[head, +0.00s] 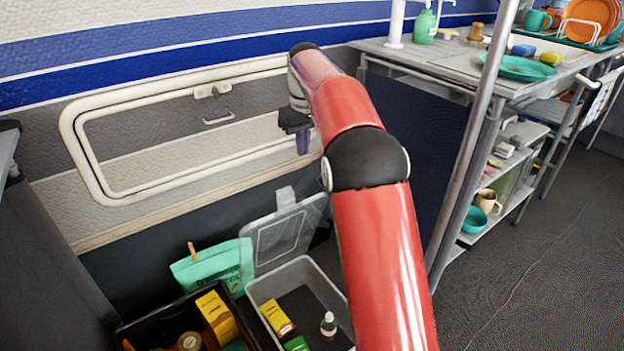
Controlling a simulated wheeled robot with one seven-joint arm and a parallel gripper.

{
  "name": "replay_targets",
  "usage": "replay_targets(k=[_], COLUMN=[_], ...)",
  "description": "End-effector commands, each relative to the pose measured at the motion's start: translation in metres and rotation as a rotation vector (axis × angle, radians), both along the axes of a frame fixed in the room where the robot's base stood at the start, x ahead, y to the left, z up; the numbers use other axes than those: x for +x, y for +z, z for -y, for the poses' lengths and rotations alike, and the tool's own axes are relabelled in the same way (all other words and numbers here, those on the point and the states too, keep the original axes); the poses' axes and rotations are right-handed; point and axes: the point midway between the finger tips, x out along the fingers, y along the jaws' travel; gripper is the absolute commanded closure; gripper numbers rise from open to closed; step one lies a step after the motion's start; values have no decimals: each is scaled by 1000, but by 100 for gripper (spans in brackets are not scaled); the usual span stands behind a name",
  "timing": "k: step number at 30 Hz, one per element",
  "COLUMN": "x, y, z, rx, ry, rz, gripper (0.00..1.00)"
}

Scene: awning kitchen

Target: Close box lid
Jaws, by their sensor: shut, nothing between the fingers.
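A grey plastic box (256,290) stands open on the floor at the bottom middle, with a few small packs and a small bottle inside. Its translucent lid (285,236) stands raised at the back of the box, tilted up toward the wall. My gripper (303,143) is shut and empty, pointing down in front of the wall, above and slightly right of the lid and apart from it. My red arm hides the right side of the box and the area beside it.
A black crate (142,327) with yellow packs stands left of the box. A green bag (218,266) with a clothes peg is behind it. A counter (440,60) with shelves and metal posts stands at the right. Open floor (550,270) lies at the right.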

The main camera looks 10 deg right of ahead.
Motion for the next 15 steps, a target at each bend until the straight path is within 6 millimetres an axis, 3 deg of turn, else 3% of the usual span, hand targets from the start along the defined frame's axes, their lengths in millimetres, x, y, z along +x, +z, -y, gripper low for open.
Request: replay_targets(k=[8,15], x=[6,10], y=[-26,-77], z=[-2,-3], rx=[0,-1], ry=[8,7], rz=[-10,-11], gripper=[100,100])
